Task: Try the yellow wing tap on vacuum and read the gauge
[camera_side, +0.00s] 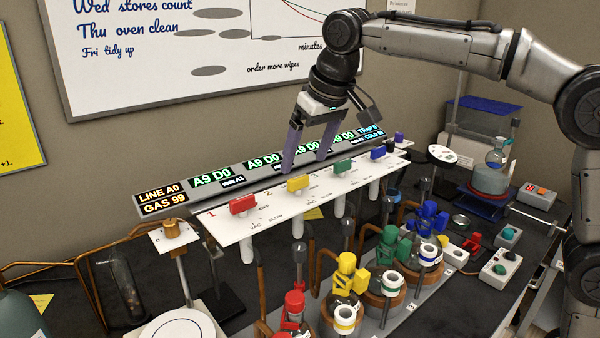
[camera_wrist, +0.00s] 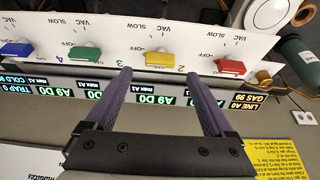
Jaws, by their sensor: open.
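The yellow wing tap (camera_side: 298,184) stands second from the left on the white manifold panel (camera_side: 236,232), by the number 2. In the wrist view the yellow tap (camera_wrist: 162,60) lies beyond and between the fingertips, apart from both. My gripper (camera_side: 307,165) is open and empty, with its two purple fingers pointing down just behind the row of taps; it also shows in the wrist view (camera_wrist: 159,76). A strip of lit readouts (camera_side: 262,162) runs behind the panel, reading LINE A0, GAS 99 and several A9 D0. The fingers hide part of the strip.
The red tap (camera_side: 243,204) and green tap (camera_side: 343,167) flank the yellow one; a blue tap (camera_side: 378,153) is further right. Several coloured flask fittings, such as the yellow one (camera_side: 347,274), crowd the bench in front. A whiteboard (camera_side: 150,50) hangs on the wall behind.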

